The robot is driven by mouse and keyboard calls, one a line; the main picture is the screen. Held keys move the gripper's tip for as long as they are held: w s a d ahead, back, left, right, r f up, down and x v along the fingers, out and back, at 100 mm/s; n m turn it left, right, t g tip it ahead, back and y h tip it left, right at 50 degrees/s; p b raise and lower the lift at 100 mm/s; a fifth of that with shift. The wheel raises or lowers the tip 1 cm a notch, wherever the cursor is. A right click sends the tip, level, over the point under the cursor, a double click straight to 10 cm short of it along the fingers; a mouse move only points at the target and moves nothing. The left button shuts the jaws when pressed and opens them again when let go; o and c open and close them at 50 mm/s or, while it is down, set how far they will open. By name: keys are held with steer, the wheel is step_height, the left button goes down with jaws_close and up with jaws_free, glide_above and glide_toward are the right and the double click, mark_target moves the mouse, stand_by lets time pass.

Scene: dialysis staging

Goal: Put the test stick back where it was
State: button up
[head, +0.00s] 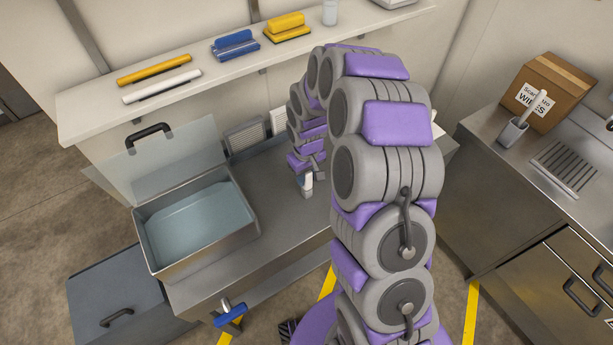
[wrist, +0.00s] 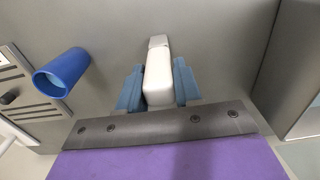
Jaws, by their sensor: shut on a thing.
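My gripper (wrist: 158,88) is shut on a white stick-like thing, the test stick (wrist: 158,72), between its two blue-grey fingers. The stick's grey end (wrist: 158,41) sticks out past the fingertips, over a plain grey surface. In the head view the stick shows small, white above and grey below (head: 307,187), over the steel table (head: 285,225). Whether its end touches the table I cannot tell. A blue cup-like tube (wrist: 62,72) lies left of the gripper in the wrist view. My arm hides part of the table's right side.
An open steel basin (head: 205,250) with bluish liquid stands left on the table, its lid raised behind. A shelf (head: 205,85) with rods and brushes runs above. The right counter holds a carton (head: 548,92) and a white-handled thing in a grey holder (head: 512,132).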

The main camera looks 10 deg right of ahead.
steer(key=o, duration=1)
steer(key=shift+f, duration=0.1)
steer(key=shift+r, duration=0.4)
step_height(320, 180, up, 11)
steer(key=p, duration=0.2)
steer(key=shift+p, duration=0.35)
steer(key=s+r+m, duration=0.1)
steer(key=s+r, duration=0.5)
steer(key=s, duration=0.3)
steer(key=s+r, duration=0.6)
steer(key=s, duration=0.3)
steer(key=s+m, duration=0.1)
steer(key=s, duration=0.4)
steer(key=s+r+g, duration=0.1)
steer(key=s, duration=0.5)
steer(key=s+m, duration=0.1)
steer(key=s, duration=0.4)
steer(key=shift+s+r+m+g, duration=0.2)
steer(key=shift+r+m+g, duration=0.1)
steer(key=shift+r+g, duration=0.1)
